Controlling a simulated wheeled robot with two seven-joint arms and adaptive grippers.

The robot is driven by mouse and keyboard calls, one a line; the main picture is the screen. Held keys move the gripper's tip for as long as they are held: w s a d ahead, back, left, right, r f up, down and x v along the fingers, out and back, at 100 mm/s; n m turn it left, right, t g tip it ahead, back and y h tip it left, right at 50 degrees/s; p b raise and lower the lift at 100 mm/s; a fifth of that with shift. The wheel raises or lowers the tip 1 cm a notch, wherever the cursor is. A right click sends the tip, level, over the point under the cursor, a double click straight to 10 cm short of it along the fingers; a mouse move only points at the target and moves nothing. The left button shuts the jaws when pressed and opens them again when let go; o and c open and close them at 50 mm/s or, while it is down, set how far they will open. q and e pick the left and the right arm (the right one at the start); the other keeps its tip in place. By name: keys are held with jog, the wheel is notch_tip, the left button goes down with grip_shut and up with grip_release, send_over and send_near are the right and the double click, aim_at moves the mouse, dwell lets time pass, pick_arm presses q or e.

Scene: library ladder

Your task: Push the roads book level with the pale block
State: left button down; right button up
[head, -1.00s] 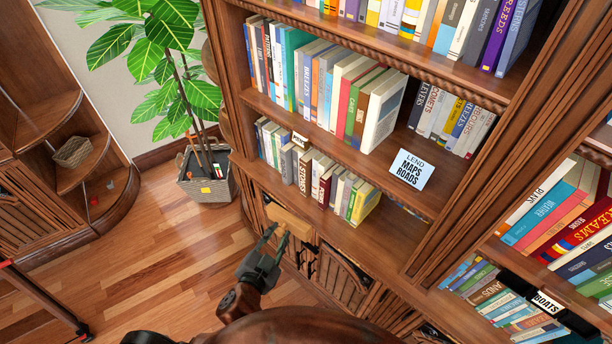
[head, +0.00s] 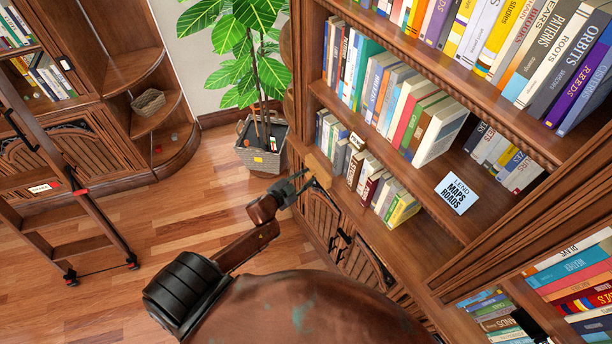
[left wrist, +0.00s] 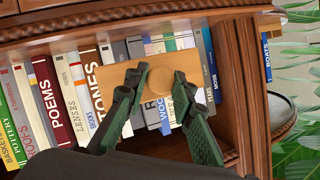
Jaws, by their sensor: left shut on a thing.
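A pale wooden block (head: 319,168) with a round knob is at the left end of the lower book row in the head view. In the left wrist view the block (left wrist: 112,52) lies across the front of several spines and hides parts of them. My left gripper (head: 296,187) is at the knob. In the left wrist view its dark fingers (left wrist: 160,84) are shut on the knob, one on each side. I cannot pick out the roads book by its title; the readable spines include POEMS (left wrist: 53,100) and TONES (left wrist: 94,85). My right gripper is not in view.
Cabinet doors (head: 340,235) are below the row. A potted plant (head: 262,150) stands left of the bookcase, a ladder (head: 75,190) farther left. Open wooden floor (head: 150,225) lies between.

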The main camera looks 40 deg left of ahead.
aim_at(315, 173)
pick_arm(q)
jog(key=shift+d, duration=0.1)
jog(key=shift+w+d, duration=0.4)
jog(key=shift+w, duration=0.5)
jog(key=shift+w+d, duration=0.35)
jog(key=shift+w, duration=0.5)
jog(key=shift+w+d, duration=0.2)
jog(key=shift+w, duration=0.3)
jog(key=shift+w+d, duration=0.2)
jog(key=shift+w, duration=0.3)
jog(key=shift+w+d, duration=0.25)
jog(key=shift+w, duration=0.35)
jog(key=shift+w+d, duration=0.25)
jog(key=shift+w, duration=0.35)
jog(key=shift+w+d, duration=0.25)
jog(key=shift+w, duration=0.35)
jog(key=shift+s, duration=0.1)
